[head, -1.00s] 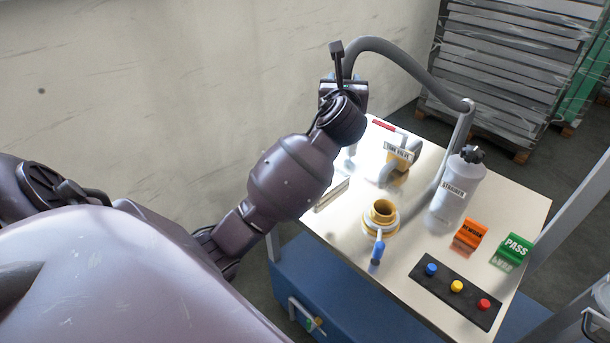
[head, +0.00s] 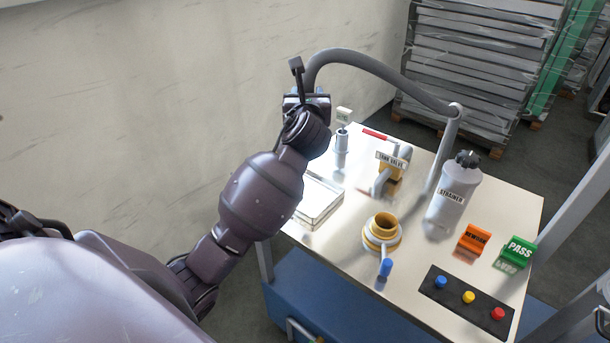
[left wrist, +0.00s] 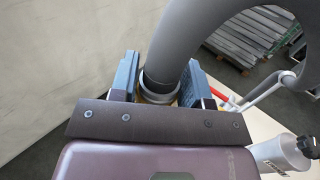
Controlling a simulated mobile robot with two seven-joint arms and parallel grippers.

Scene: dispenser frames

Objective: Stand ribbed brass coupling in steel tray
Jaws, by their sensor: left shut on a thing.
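My left gripper (left wrist: 160,82) is shut on the end of a thick grey hose (head: 385,67). Between its blue-grey fingers a grey collar and a sliver of brass coupling (left wrist: 157,98) show; most of the coupling is hidden, so its ribs cannot be made out. In the head view the gripper (head: 306,101) is above the far left of the table, its fingertips hidden by my wrist. The steel tray (head: 318,218), shallow and rectangular, lies on the table's left edge, partly behind my forearm, below and nearer than the gripper. My right gripper is not in view.
On the table (head: 420,225) stand a brass port with a blue-tipped lever (head: 383,232), a tank valve (head: 391,172), a strainer bottle (head: 456,190), a steel post (head: 341,148), orange and green signs (head: 516,251) and a button panel (head: 468,297). The hose arches to an upright pipe (head: 447,150).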

